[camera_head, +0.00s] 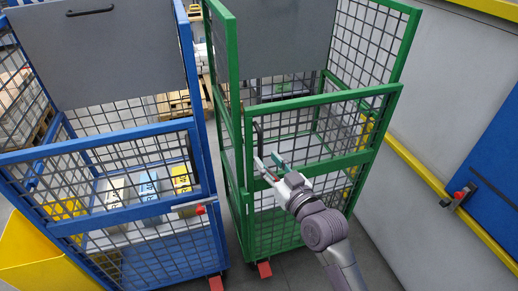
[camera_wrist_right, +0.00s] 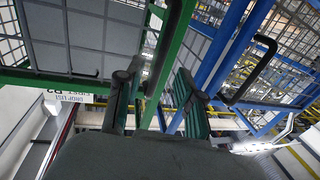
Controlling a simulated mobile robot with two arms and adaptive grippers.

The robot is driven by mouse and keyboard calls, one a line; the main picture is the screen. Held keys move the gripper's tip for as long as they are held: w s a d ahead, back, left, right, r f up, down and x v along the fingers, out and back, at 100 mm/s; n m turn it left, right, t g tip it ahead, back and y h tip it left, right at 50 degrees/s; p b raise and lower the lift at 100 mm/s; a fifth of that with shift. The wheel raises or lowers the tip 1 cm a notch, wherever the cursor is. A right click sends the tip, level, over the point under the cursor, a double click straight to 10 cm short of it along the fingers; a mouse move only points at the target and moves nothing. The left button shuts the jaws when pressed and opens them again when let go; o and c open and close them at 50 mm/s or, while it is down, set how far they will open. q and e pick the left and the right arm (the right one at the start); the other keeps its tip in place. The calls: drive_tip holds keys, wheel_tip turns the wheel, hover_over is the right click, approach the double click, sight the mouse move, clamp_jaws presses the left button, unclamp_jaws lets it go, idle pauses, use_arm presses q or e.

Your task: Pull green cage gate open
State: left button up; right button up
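The green cage (camera_head: 231,75) stands in the middle of the head view, with its lower front gate (camera_head: 320,101) closed across the front. A dark upright handle (camera_head: 257,138) shows at the gate's left end. My right gripper (camera_head: 268,163) is in front of the gate near this handle, with its fingers pointing to the upper left. In the right wrist view the two fingers (camera_wrist_right: 156,95) are apart. A dark bar, apparently the handle (camera_wrist_right: 165,55), runs through the gap between them; I cannot tell whether they touch it. My left gripper is not in view.
A blue cage (camera_head: 128,134) with several boxes stands close on the left. A yellow bin (camera_head: 38,258) is at the lower left. A grey wall with a yellow rail (camera_head: 420,170) is on the right. Some floor is clear in front of the green cage.

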sight(260, 151)
drive_tip(key=x, duration=0.5)
drive_tip(key=shift+w+a, duration=0.1)
clamp_jaws()
